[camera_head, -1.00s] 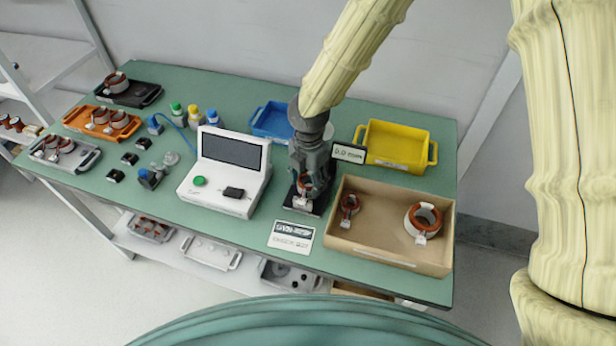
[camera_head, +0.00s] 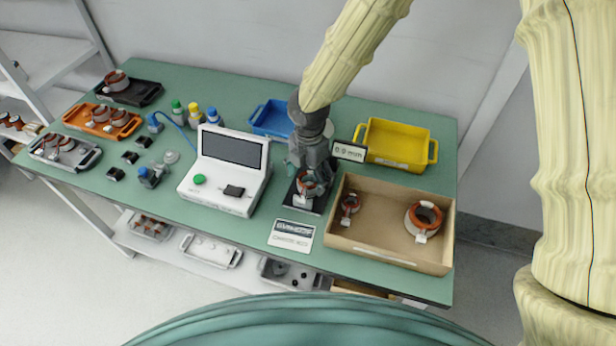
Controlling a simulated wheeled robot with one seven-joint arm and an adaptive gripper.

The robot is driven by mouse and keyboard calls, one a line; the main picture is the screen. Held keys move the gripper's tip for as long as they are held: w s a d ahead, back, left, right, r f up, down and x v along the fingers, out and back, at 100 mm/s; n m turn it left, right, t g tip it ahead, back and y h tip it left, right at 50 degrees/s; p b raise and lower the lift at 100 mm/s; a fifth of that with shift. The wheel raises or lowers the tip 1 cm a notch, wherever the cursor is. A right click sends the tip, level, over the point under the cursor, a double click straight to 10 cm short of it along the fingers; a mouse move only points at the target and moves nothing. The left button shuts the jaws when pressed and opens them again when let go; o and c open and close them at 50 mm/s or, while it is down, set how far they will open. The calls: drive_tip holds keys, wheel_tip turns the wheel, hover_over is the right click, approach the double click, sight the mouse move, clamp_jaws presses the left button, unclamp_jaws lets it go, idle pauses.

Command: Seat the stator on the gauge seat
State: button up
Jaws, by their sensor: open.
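A stator (camera_head: 308,184), a copper-red ring with a white tag, sits at the black gauge seat (camera_head: 291,201) in the middle right of the table. My gripper (camera_head: 312,170) is open and points down right above the stator, close to it. Its fingers partly hide the stator's far side and the back of the seat. I cannot tell whether the stator lies fully flat. A small display (camera_head: 349,151) behind the seat reads what looks like 0.0 mm.
A cardboard box (camera_head: 385,255) with two stators stands right of the seat. A yellow bin (camera_head: 398,140) and a blue bin (camera_head: 270,119) are behind. A white tester (camera_head: 222,190) stands left, and a printed card (camera_head: 292,236) lies in front.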

wheel_tip(320, 180, up, 11)
idle(0.4)
drive_tip(key=shift+c, duration=0.3)
idle(1.1)
